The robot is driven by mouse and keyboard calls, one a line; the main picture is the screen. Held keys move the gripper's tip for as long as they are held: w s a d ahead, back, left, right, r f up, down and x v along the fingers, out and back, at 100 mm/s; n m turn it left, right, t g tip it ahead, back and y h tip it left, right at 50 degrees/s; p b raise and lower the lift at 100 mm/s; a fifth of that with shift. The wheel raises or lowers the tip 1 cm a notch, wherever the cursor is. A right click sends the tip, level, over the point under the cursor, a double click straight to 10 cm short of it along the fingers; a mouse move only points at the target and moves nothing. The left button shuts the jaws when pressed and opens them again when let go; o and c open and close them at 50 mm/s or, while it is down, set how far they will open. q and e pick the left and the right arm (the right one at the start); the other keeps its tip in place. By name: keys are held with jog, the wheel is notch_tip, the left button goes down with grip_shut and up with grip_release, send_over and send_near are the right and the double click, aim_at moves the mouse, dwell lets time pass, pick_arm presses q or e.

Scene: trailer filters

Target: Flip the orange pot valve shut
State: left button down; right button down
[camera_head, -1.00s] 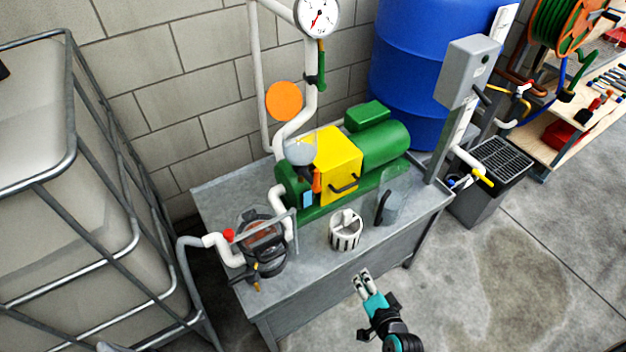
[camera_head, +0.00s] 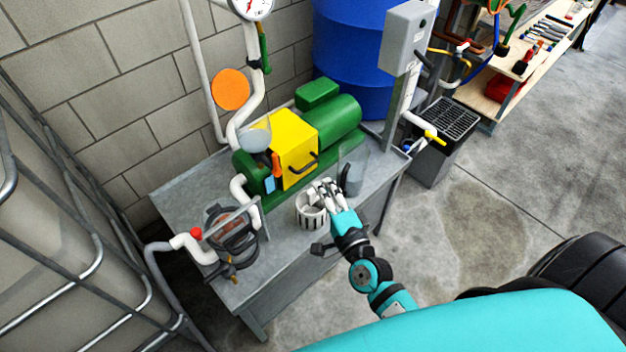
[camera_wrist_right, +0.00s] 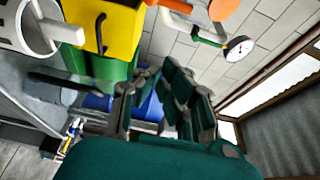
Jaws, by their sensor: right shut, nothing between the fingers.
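The dark round pot (camera_head: 232,236) stands at the left end of the grey metal bench. A small orange-brown valve handle (camera_head: 233,278) hangs low on the pot's front side, too small to tell its exact position. An upright orange handle (camera_head: 277,165) also shows on the pump's left part. My right gripper (camera_head: 325,190) is shut and empty, above the bench beside the white slotted basket and right of the pot. Its dark fingers also show in the right wrist view (camera_wrist_right: 165,85), where the pot is not visible. My left gripper is out of view.
The white basket (camera_head: 312,212) and a clear jug (camera_head: 352,172) stand close to the gripper. The green pump (camera_head: 335,125) with its yellow box (camera_head: 293,145) is behind. A red knob (camera_head: 196,233) sits on the white pipe left of the pot. A caged tank is at left.

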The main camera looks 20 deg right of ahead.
aim_at(276, 165)
jog(key=w+a+p, duration=0.1)
jog(key=w+a, duration=0.3)
jog(key=w, duration=0.5)
jog(key=shift+w+p, duration=0.3)
jog(key=shift+p, duration=0.05)
jog(key=shift+s+a+r+n+t+b, duration=0.1)
jog(key=shift+a+n+t+b, duration=0.15)
jog(key=shift+n, duration=0.35)
jog(key=shift+s+a+r+n+t+b, duration=0.15)
jog(key=shift+n+b, duration=0.2)
jog(key=shift+n, duration=0.25)
jog(key=a+n+y+b, duration=0.1)
jog(key=n+y, duration=0.1)
jog(key=n, duration=0.3)
jog(key=s+a+f+n+t+y+b, duration=0.1)
jog(key=a+n+y+b, duration=0.1)
jog(key=n, duration=0.4)
jog(key=a+n+t+y+b, duration=0.1)
jog(key=n+y+b, duration=0.1)
jog(key=n, duration=0.4)
jog(key=shift+s+a+f, duration=0.15)
jog(key=shift+s+a, duration=0.1)
